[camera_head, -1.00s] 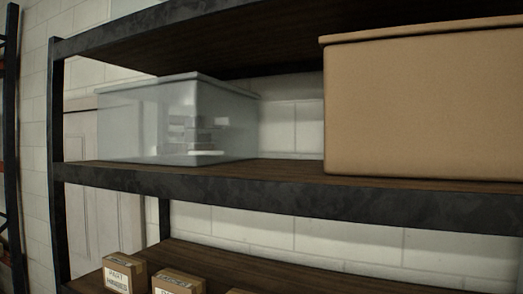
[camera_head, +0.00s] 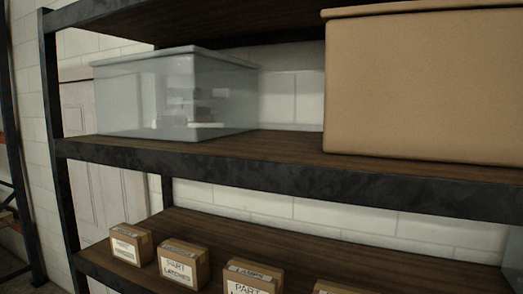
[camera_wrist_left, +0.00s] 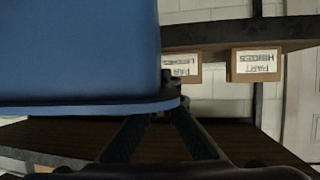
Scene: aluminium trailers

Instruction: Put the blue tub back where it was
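The blue tub (camera_wrist_left: 80,50) fills the upper left of the left wrist view, which looks upside down. Its rim (camera_wrist_left: 90,108) runs across the picture down to my left gripper (camera_wrist_left: 168,112). The dark fingers come together at the rim's corner and appear closed on it; the fingertips are partly hidden by the tub. The head view shows neither the blue tub nor either gripper. My right gripper is in no view.
In the head view, a clear grey tub (camera_head: 175,95) and a large cardboard box (camera_head: 425,90) stand on the upper shelf (camera_head: 290,146), with a gap between them. Small labelled part boxes (camera_head: 183,262) line the lower shelf (camera_head: 230,235). A dark post (camera_head: 55,120) stands left.

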